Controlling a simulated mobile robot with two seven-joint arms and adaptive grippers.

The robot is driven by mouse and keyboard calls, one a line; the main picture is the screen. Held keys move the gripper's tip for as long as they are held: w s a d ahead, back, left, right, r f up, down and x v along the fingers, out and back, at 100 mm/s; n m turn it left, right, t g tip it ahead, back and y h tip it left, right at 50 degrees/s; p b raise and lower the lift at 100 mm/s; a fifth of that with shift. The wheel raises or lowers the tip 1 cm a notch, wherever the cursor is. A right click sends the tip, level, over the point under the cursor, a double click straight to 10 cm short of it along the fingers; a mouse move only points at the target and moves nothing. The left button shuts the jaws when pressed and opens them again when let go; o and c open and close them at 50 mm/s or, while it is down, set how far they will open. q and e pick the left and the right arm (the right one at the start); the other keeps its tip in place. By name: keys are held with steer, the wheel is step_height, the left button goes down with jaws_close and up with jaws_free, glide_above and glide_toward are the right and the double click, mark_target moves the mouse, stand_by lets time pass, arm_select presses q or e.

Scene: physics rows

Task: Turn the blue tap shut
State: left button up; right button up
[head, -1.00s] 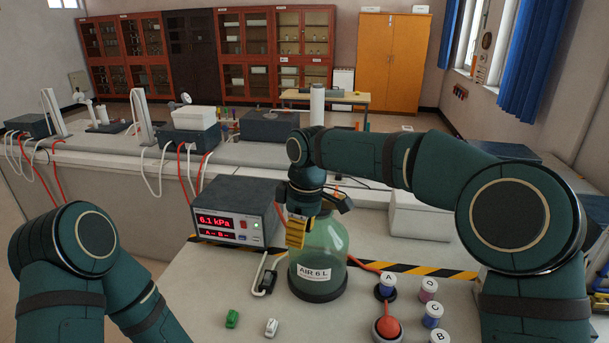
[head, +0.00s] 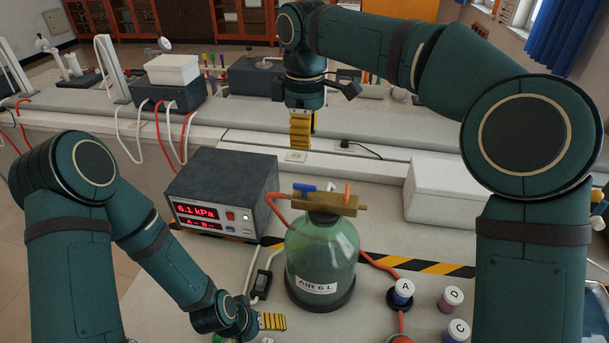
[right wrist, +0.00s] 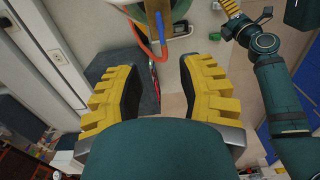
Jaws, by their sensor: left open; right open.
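The blue tap (head: 305,187) is a small lever on the brass fitting (head: 325,203) atop the green glass bottle (head: 318,255) labelled AIR 6 L. Its handle lies roughly level, pointing left in the head view; it also shows in the right wrist view (right wrist: 179,31). An orange tap (head: 347,191) stands upright on the same fitting. My right gripper (head: 300,131) hangs above and behind the fitting, apart from it, with its yellow fingers (right wrist: 160,88) spread and empty. My left gripper (head: 270,321) is low, left of the bottle's base, open and empty.
A pressure box (head: 222,195) reading 6.1 kPa stands left of the bottle. Red hoses (head: 378,262) run from the fitting. Lettered containers (head: 402,292) stand front right, and a white box (head: 455,190) is behind them. A small switch (head: 262,284) lies beside the bottle.

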mark_target(305, 189)
arm_select(q)
steer(key=shift+f+b, duration=0.75)
steer(key=shift+f, duration=0.15)
arm_select(e)
step_height(305, 189, down, 13)
steer(key=shift+f, duration=0.1)
steer(key=shift+o, duration=0.3)
jaws_close()
